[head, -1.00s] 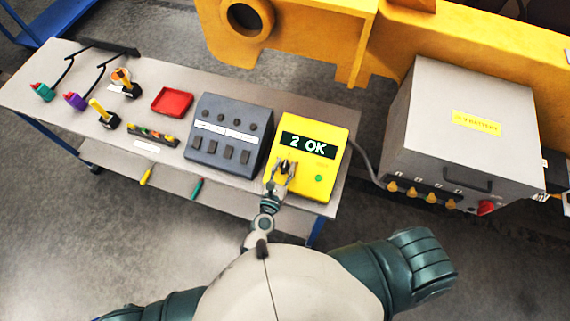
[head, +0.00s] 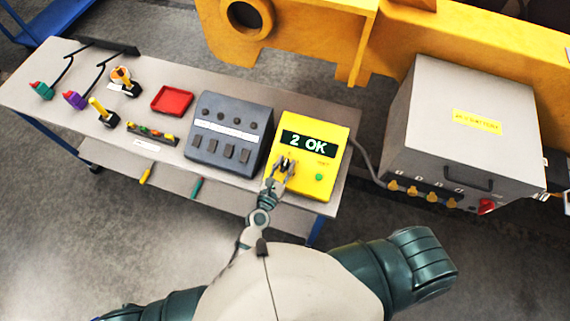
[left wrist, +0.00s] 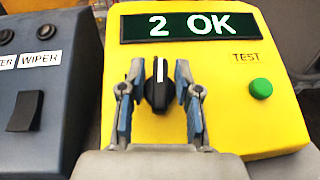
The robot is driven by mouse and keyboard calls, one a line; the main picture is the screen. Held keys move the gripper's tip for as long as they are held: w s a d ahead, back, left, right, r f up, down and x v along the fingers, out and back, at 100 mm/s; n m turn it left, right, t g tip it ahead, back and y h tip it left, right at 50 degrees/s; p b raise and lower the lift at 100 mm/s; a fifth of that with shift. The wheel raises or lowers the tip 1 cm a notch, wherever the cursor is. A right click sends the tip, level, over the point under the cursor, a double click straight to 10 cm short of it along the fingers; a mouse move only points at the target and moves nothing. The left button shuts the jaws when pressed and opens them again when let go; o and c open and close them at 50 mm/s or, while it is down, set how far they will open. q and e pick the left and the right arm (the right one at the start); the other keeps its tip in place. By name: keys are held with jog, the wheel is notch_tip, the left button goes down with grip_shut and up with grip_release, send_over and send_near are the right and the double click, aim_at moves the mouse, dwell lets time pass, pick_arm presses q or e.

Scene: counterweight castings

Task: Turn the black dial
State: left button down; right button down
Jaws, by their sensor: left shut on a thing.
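The black dial (left wrist: 157,88) is on the front of a yellow tester box (left wrist: 225,125); its white pointer line points up in the left wrist view. The box's screen (left wrist: 190,26) reads "2 OK". A green button (left wrist: 261,88) labelled TEST sits to the right of the dial. My left gripper (left wrist: 156,95) has a finger on each side of the dial and is shut on it. In the head view, my left gripper (head: 281,171) reaches the box (head: 325,130) from the front and partly hides the dial. My right gripper does not show.
A grey switch box (head: 228,135) stands close left of the tester on the bench (head: 330,105). A red tray (head: 172,100), connectors and small tools lie farther left. A large grey battery box (head: 465,120) stands right, with a cable running to the tester.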

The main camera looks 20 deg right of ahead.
pick_arm(q)
jog(key=m+g+h+b, duration=0.1)
jog(key=m+g+h, duration=0.1)
jog(key=m+g, duration=0.1)
jog(key=m+g+h+b, duration=0.1)
jog(key=m+g+h, duration=0.1)
jog(key=m, duration=0.3)
jog(key=shift+g, duration=0.9)
jog(key=m+g+b, duration=0.1)
jog(key=m+g, duration=0.4)
jog(key=shift+s+m+g, duration=0.1)
jog(key=shift+m+g, duration=0.2)
jog(key=shift+g, duration=0.1)
jog(key=c, duration=1.2)
grip_release()
jog(key=shift+o, duration=0.2)
jog(key=w+v, duration=0.1)
jog(key=v, duration=1.1)
jog(key=shift+s, duration=0.4)
